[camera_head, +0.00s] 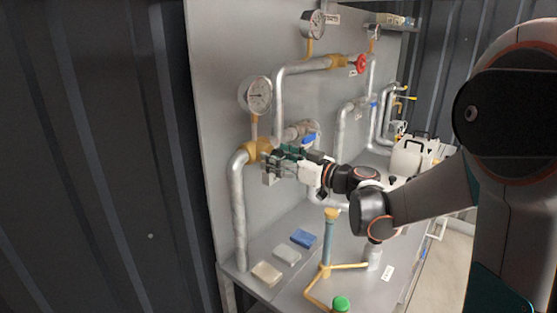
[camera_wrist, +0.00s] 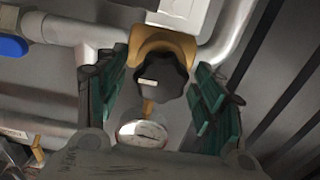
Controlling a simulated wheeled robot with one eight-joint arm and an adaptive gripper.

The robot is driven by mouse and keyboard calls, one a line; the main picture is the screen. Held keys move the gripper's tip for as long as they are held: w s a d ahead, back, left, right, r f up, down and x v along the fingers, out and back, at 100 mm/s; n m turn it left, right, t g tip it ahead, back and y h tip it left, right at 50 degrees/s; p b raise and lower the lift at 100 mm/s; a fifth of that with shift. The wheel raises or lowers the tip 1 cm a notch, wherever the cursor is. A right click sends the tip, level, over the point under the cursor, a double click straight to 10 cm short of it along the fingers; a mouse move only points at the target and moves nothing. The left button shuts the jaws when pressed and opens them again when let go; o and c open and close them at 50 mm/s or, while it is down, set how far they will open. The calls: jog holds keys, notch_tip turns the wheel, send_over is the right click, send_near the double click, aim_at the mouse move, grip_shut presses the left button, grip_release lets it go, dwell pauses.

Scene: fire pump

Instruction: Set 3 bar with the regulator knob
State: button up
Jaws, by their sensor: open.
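The black lobed regulator knob (camera_wrist: 161,74) sits on a yellow fitting (camera_wrist: 150,46) in the wrist view. My gripper (camera_wrist: 158,82) is open, with one green-padded finger on each side of the knob. Gaps show between the knob and both fingers. In the head view my gripper (camera_head: 273,165) is at the yellow regulator body (camera_head: 256,148), and the knob is hidden behind it. A round pressure gauge (camera_head: 259,95) stands above the regulator on a yellow stem. A gauge also shows in the wrist view (camera_wrist: 143,133), partly covered by my gripper. Its reading is too small to tell.
A blue valve handle (camera_head: 309,140) is close to the right of my gripper. A red valve wheel (camera_head: 361,63) is higher up on the pipes. Sponge-like blocks (camera_head: 287,254) and a yellow-and-blue stand (camera_head: 328,241) are on the bench below. A dark corrugated wall (camera_head: 95,160) is on the left.

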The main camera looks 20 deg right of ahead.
jog(key=c, duration=1.1)
